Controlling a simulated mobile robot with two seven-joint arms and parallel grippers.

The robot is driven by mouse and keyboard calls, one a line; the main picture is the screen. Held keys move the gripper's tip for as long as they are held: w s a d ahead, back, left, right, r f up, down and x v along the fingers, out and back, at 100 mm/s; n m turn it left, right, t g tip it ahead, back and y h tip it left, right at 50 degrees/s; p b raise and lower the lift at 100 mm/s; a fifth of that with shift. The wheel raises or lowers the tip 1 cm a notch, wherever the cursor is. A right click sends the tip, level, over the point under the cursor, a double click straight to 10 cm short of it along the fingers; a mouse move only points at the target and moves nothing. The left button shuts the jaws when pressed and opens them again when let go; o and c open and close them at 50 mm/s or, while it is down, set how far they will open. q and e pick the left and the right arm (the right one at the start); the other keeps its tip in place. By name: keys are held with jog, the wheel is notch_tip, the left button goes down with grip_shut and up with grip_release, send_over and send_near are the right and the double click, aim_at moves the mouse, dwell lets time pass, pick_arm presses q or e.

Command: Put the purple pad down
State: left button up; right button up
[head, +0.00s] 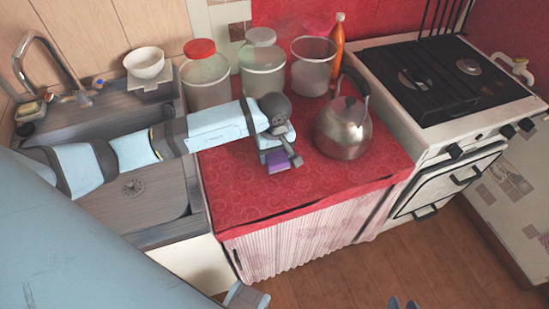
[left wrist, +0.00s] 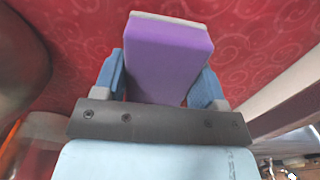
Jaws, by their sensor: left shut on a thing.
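The purple pad (head: 275,160) is a small block with a pale layer along one end. My left gripper (head: 278,156) is shut on it, over the red oilcloth counter (head: 245,190) and left of the kettle. In the left wrist view the pad (left wrist: 168,55) sits between the two blue fingers of the left gripper (left wrist: 165,85), sticking out past their tips. I cannot tell whether the pad touches the cloth. Two dark tips that look like my right gripper (head: 403,303) show at the bottom edge of the head view; most of it is cut off.
A metal kettle (head: 342,130) stands close on the right. Lidded jars (head: 205,82) and an orange bottle (head: 338,38) stand at the back. The sink (head: 155,195) is left, the stove (head: 440,85) right. The counter's front part is clear.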

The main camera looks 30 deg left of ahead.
aim_at(275, 160)
pick_arm(q)
notch_tip(275, 160, down, 3)
jog(key=shift+r, duration=0.15)
jog(key=shift+f, duration=0.25)
jog(key=o, duration=0.8)
jog(key=shift+o, duration=0.2)
jog(key=shift+r, duration=0.2)
notch_tip(275, 160, up, 11)
jog(key=shift+r, duration=0.5)
